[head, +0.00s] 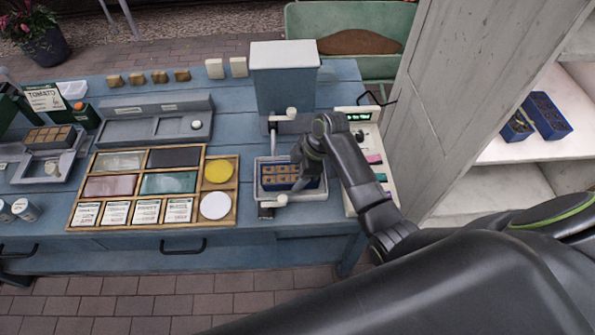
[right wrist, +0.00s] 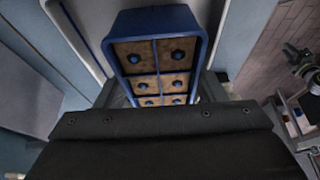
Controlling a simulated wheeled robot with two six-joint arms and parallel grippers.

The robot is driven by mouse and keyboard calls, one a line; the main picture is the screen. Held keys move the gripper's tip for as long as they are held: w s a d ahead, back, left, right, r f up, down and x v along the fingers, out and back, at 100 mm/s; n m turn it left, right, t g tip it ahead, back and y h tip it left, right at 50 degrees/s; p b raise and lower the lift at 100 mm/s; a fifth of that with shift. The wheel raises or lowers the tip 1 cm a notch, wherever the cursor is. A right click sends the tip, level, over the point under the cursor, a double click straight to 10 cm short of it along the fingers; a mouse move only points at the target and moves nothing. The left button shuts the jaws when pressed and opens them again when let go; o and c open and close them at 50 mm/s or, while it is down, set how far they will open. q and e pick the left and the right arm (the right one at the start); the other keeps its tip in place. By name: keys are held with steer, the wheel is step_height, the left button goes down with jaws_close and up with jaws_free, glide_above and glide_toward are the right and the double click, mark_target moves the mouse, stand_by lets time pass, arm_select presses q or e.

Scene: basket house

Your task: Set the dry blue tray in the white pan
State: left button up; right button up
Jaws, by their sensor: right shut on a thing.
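The blue tray (head: 318,183) has cells of pale brown soil. It sits within the rim of the white pan (head: 262,192) in the head view; I cannot tell whether it rests on the pan floor. My right gripper (head: 304,172) is shut on the tray at its right side. In the right wrist view the tray (right wrist: 201,45) stretches away from the gripper, its soil cells each with a dark blue spot. My left gripper is not in view.
A blue-grey box stand (head: 284,80) with a lever rises behind the pan. A wooden divided tray (head: 152,225) lies to its left, a pale panel (head: 352,200) to its right. Blue trays with dark soil (head: 547,115) stand on the white shelf (head: 505,149) at right.

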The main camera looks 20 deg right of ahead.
steer(key=shift+f, duration=0.55)
steer(key=o, duration=1.1)
steer(key=shift+o, duration=0.2)
steer(key=shift+o, duration=0.5)
steer(key=shift+f, duration=0.15)
steer(key=shift+s, duration=0.15)
steer(key=shift+c, duration=0.2)
